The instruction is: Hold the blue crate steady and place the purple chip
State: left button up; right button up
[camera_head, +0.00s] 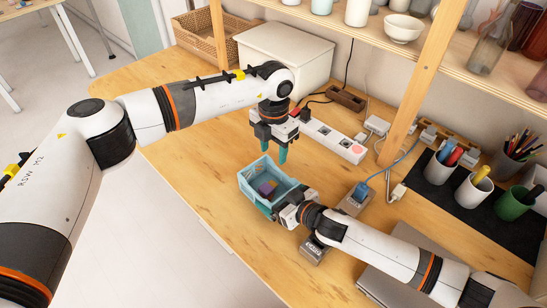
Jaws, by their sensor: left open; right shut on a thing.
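The light blue crate (246,178) stands on the wooden table in the middle of the view. A small purple piece (266,186), which looks like the purple chip, lies inside it beside a brownish patch or item too small to tell. My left gripper (274,154) points down with its teal fingers apart, just above and behind the crate, with nothing seen between them. My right gripper (272,207) comes in from the right and is shut on the crate's near right side. Its fingers partly hide that wall.
A white power strip (330,138) and cables lie behind the crate. A white box (285,55) stands at the back. Cups with pens stand on a dark mat (470,205) at right. A shelf post (410,105) rises behind. The table left of the crate is clear.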

pick_arm(q)
notch_tip(320, 180, up, 7)
jog(key=shift+r, duration=0.15)
dwell(0.4)
pick_arm(e)
jog(key=o, duration=0.6)
jog(key=shift+c, duration=0.2)
jog(key=v, duration=1.2)
jog(key=shift+s, duration=0.1)
